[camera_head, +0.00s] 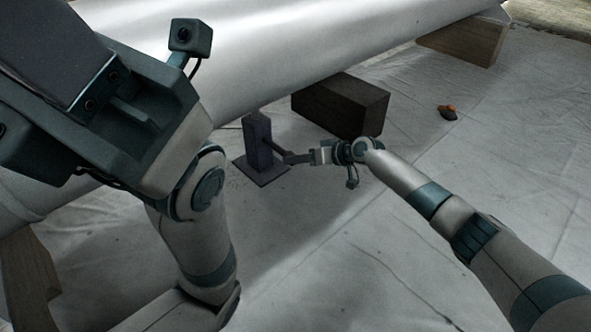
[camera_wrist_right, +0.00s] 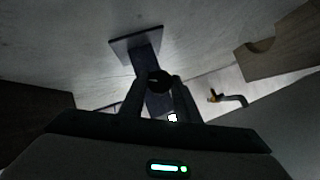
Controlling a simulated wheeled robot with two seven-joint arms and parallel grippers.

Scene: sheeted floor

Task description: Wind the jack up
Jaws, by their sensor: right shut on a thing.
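The jack (camera_head: 257,140) is a dark bluish post on a square base plate, standing upright on the sheet beside a large pale pipe (camera_head: 300,45). A crank arm (camera_head: 292,158) reaches from its side to my right gripper (camera_head: 318,156). My right gripper is shut on the crank handle. In the right wrist view the jack's base plate (camera_wrist_right: 128,43) shows beyond the fingers, and a round dark end (camera_wrist_right: 158,82) sits between the fingertips. My left arm's bulky wrist fills the upper left; its fingertips cannot be made out.
A dark block (camera_head: 345,105) lies behind my right gripper, near the pipe. A wooden chock (camera_head: 468,40) supports the pipe at the far right, another (camera_head: 28,280) at the lower left. The right-hand floor is mostly clear.

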